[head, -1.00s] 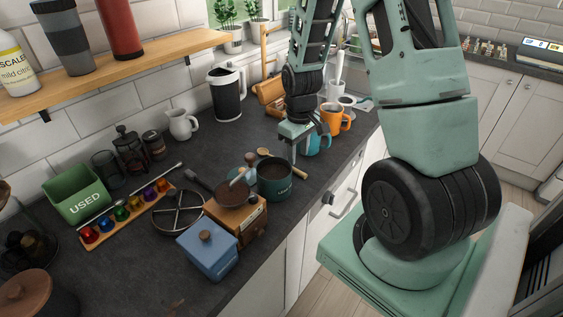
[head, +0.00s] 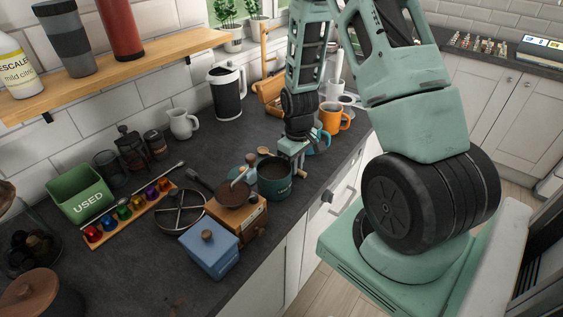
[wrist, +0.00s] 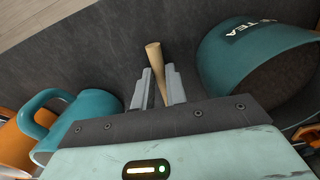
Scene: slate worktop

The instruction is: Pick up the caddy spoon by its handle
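The caddy spoon's pale wooden handle (wrist: 153,53) shows in the wrist view, its rounded end sticking out beyond my fingertips. My gripper (wrist: 159,82) has one finger on each side of the handle, with a narrow dark gap at the left finger, so it looks open around the handle. The spoon's bowl is not visible in the wrist view. In the head view my gripper (head: 296,157) is low over the worktop, just right of the teal tea tin (head: 274,186), and hides most of the spoon.
The tea tin (wrist: 222,62) stands close right of my fingers in the wrist view. A teal mug (wrist: 92,112) and an orange mug (head: 334,117) are on the other side. A wooden grinder (head: 240,214) and blue box (head: 208,253) stand nearer. The worktop's front edge is close.

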